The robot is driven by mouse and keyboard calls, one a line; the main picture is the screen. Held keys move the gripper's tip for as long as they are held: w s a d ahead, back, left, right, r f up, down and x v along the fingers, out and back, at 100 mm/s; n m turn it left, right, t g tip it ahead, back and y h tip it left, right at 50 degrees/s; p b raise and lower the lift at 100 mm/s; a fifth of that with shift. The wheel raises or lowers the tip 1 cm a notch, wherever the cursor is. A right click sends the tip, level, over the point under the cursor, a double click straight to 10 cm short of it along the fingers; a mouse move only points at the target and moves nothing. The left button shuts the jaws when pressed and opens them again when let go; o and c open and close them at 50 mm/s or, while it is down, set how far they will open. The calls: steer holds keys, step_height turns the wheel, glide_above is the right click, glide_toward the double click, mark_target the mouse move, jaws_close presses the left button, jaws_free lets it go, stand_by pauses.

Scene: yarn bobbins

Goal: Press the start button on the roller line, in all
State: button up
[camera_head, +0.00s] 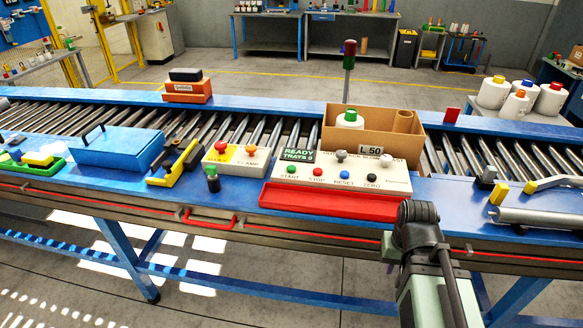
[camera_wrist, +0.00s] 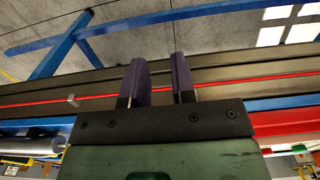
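The control panel (camera_head: 335,184) is a pale box on the front of the roller line, with a red strip along its front. Its green button (camera_head: 291,169) is labelled START, at the left of a row with red STOP, blue RESET and black ZERO buttons. A green display (camera_head: 299,154) reads "READY TRAYS 0".
A cardboard box (camera_head: 372,132) with a bobbin stands behind the panel. A metal tube (camera_head: 540,218) lies at right.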

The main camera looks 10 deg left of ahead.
jaws_close()
stand_by(1.3)
